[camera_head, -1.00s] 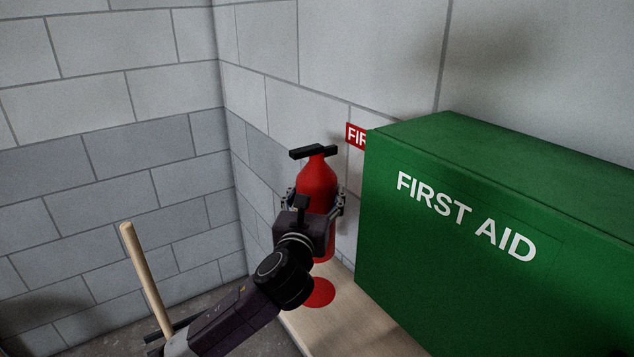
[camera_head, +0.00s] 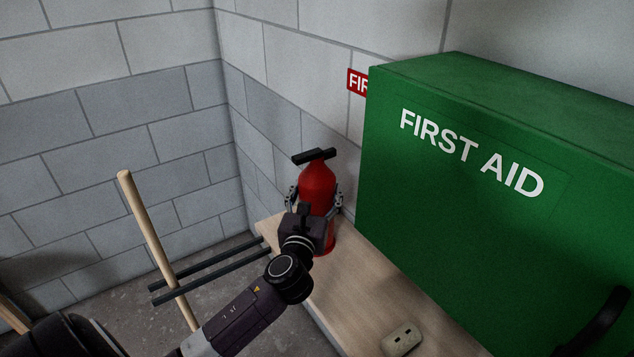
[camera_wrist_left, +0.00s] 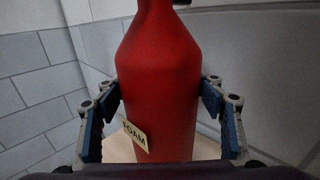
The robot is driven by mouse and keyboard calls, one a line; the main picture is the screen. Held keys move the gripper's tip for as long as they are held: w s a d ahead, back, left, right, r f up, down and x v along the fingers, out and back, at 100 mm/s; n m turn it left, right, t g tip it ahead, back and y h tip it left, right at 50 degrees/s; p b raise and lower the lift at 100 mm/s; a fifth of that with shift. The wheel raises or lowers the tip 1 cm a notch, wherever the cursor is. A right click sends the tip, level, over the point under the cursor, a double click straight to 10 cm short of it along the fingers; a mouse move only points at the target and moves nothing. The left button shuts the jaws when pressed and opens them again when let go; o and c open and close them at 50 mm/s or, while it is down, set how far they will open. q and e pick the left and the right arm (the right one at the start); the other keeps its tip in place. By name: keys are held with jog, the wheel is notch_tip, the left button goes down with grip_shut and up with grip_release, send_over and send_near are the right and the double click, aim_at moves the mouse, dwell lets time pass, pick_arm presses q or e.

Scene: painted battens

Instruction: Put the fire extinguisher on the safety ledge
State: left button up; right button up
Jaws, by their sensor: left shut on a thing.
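The red fire extinguisher (camera_head: 318,182) with a black handle stands upright over the far end of the pale wooden ledge (camera_head: 350,290), by the wall. My left gripper (camera_head: 315,200) is shut around its body, a finger on each side. In the left wrist view the extinguisher (camera_wrist_left: 160,70) fills the middle between the fingers (camera_wrist_left: 162,92), with a cream FOAM tag (camera_wrist_left: 134,133) on its front. Its base is mostly hidden behind my gripper. A little red shows at ledge level; I cannot tell whether the base touches the ledge. My right gripper is not in view.
A large green FIRST AID box (camera_head: 480,230) stands close to the extinguisher's right. A red sign (camera_head: 356,83) is on the wall behind. A small socket plate (camera_head: 402,339) lies on the near ledge. A wooden pole (camera_head: 150,230) and dark bars (camera_head: 210,272) are left.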

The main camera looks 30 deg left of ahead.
pick_arm(q)
jog(key=shift+r, duration=0.25)
jog(key=o, duration=1.6)
jog(key=shift+f, duration=0.4)
jog(key=o, duration=0.5)
jog(key=shift+s+r, duration=0.1)
jog(key=shift+c, duration=0.2)
jog(key=b+v, duration=0.2)
jog(key=v, duration=1)
jog(key=shift+r, duration=0.1)
